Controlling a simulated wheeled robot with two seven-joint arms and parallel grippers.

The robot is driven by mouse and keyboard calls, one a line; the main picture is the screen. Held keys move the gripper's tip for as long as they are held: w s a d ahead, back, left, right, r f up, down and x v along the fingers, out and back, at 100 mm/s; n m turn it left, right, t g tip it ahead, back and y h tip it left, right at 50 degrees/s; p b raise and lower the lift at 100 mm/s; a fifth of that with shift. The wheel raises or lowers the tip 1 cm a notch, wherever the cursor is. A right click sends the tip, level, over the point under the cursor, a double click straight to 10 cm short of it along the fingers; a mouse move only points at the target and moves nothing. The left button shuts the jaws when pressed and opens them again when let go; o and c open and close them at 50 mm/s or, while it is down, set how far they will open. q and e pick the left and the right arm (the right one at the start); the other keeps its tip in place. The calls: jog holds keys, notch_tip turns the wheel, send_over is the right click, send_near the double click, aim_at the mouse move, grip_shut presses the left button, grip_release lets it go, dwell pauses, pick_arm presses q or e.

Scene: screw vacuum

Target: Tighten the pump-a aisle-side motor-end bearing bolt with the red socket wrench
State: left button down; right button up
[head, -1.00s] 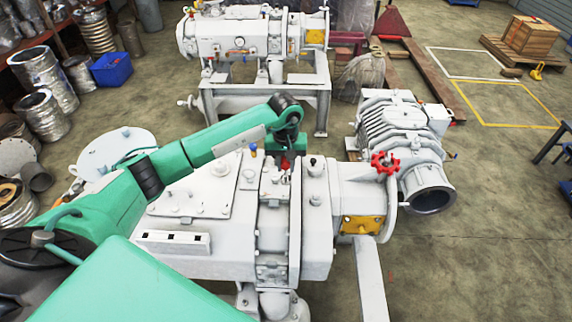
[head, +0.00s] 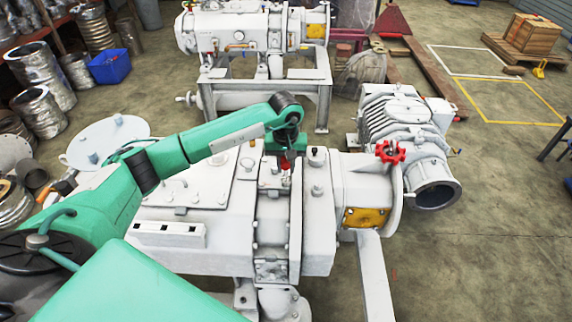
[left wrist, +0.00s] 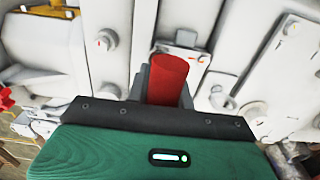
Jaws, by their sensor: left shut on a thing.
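The white pump body (head: 205,262) fills the middle of the head view. My left gripper (head: 286,158) is over the top of the pump, near its raised middle block. It is shut on the red socket wrench (head: 284,165), mostly hidden by the gripper in the head view. In the left wrist view the wrench (left wrist: 168,78) is a red cylinder sticking out past the dark gripper edge. A bolt (left wrist: 107,39) shows to its left and another (left wrist: 218,97) to its right. I cannot tell which is the aisle-side bearing bolt, or whether the wrench touches one. My right gripper is not in view.
A second pump (head: 240,32) stands behind on a frame. A blue bin (head: 110,67) and metal drums are at the left. Floor is open at the right.

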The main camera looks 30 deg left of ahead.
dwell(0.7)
pick_arm(q)
jog(key=shift+b, duration=0.4)
jog(key=shift+b, duration=0.35)
dwell(0.4)
jog(key=shift+f+b, duration=0.6)
dwell(0.5)
